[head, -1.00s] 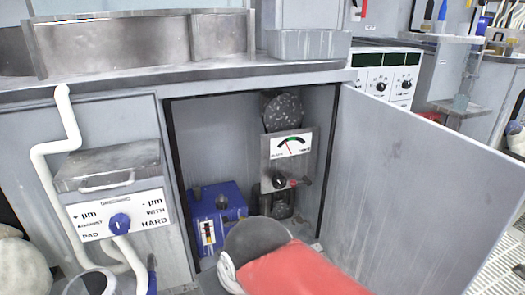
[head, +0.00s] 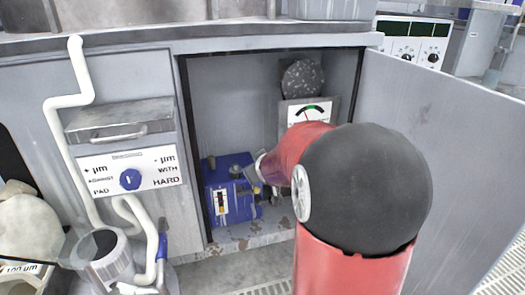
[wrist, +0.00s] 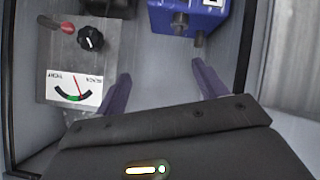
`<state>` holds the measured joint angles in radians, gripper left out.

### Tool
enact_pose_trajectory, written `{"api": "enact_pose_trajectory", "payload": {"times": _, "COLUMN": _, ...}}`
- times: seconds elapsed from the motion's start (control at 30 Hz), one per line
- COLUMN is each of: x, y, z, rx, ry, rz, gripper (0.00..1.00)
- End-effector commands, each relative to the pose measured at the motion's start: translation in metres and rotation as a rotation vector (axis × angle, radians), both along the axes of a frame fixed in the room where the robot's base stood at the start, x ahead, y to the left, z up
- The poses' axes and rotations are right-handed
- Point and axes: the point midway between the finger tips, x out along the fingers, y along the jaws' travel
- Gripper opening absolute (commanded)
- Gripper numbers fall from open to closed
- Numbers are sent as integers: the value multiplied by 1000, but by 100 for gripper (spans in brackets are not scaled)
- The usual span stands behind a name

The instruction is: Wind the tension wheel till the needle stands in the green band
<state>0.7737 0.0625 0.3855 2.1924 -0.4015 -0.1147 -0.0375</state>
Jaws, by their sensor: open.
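The white needle gauge (head: 307,113) is in the open cabinet; it shows upside down in the wrist view (wrist: 75,90). Its red needle looks just left of the green band, read upright. Below the dial, a black knob (wrist: 91,38) and a red handle end (wrist: 67,27) sit on the grey metal panel; in the head view my arm hides them. A dark speckled disc (head: 302,78) is above the gauge. I cannot tell which part is the tension wheel. My gripper (wrist: 165,86) is open and empty, apart from the panel, between it and the blue box.
A blue box (head: 230,190) stands on the cabinet floor, close to my gripper; it also shows in the wrist view (wrist: 188,17). The cabinet door (head: 440,150) stands open at the right. A box with a blue knob (head: 130,180) and a white pipe (head: 72,98) are at the left.

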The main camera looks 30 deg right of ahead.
Motion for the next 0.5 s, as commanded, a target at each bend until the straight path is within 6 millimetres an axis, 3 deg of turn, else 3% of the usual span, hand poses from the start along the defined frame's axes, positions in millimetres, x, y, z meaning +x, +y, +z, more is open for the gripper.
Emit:
{"api": "enact_pose_trajectory", "payload": {"times": 0.03, "x": 12, "y": -27, "z": -25, "rx": 14, "ry": -43, "rz": 0, "gripper": 71}}
{"api": "enact_pose_trajectory", "payload": {"times": 0.2, "x": 39, "y": -100, "z": -62, "rx": 50, "ry": -265, "rz": 26, "gripper": 71}}
{"api": "enact_pose_trajectory", "payload": {"times": 0.4, "x": 35, "y": -167, "z": -78, "rx": 81, "ry": -513, "rz": 17, "gripper": 71}}
{"api": "enact_pose_trajectory", "payload": {"times": 0.5, "x": 30, "y": -184, "z": -78, "rx": 82, "ry": -585, "rz": 11, "gripper": 71}}
